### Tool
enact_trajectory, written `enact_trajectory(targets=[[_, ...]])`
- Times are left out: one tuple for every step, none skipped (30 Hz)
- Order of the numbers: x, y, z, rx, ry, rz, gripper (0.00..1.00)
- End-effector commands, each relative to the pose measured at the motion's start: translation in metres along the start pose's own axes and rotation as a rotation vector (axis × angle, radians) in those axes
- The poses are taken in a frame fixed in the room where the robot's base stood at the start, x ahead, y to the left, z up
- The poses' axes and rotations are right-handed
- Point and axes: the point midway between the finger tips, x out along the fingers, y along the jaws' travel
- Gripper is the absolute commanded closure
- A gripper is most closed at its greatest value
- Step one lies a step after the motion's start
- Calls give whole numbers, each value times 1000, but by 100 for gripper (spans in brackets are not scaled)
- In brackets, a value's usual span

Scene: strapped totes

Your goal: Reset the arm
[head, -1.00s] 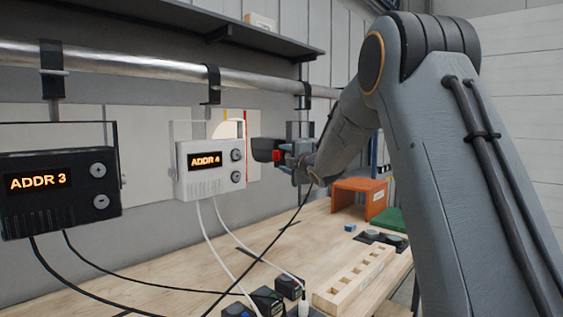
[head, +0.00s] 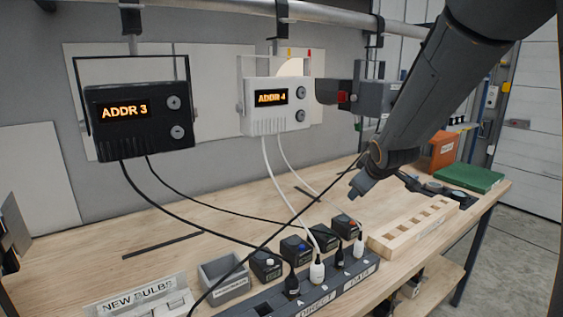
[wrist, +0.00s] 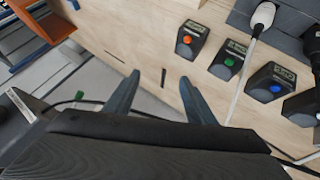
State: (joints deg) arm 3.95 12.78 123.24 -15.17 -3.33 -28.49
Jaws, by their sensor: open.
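My gripper (wrist: 159,82) is open in the wrist view, its two dark fingers apart with nothing between them. In the head view my arm reaches down from the upper right and its end (head: 363,184) hangs above the bench, in front of the grey-black lamp fixture. The arm is bent. A black cable passes by the arm's end in the head view; I cannot tell whether it touches.
A black ADDR 3 box (head: 139,131) and a white ADDR 4 box (head: 276,118) hang on the rail. Button modules (head: 296,249), a socket strip (head: 330,291) and a wooden slotted block (head: 412,227) sit on the bench (head: 75,257).

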Motion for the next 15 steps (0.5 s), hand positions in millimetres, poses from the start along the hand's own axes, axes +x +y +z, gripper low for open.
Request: enact_trajectory(targets=[[-9, -22, 20, 67, -55, -40, 50], [-15, -36, 33, 110, -90, -63, 50], [-23, -54, 50, 165, -140, -92, 50], [-29, -66, 62, 205, -177, -112, 50], [-36, -80, 75, 247, -215, -131, 50], [-46, -97, 91, 302, -265, -155, 50], [-54, -110, 103, 341, -303, -173, 50], [-62, -122, 114, 380, -340, -189, 50], [-72, -138, 128, 428, -389, -208, 50], [-80, -150, 138, 462, -425, -221, 50], [-88, -160, 147, 494, -458, -232, 50], [-98, -173, 158, 533, -498, -244, 50], [-105, -182, 165, 558, -528, -253, 50], [-111, -190, 172, 582, -554, -260, 50], [-119, -198, 179, 608, -583, -267, 50]])
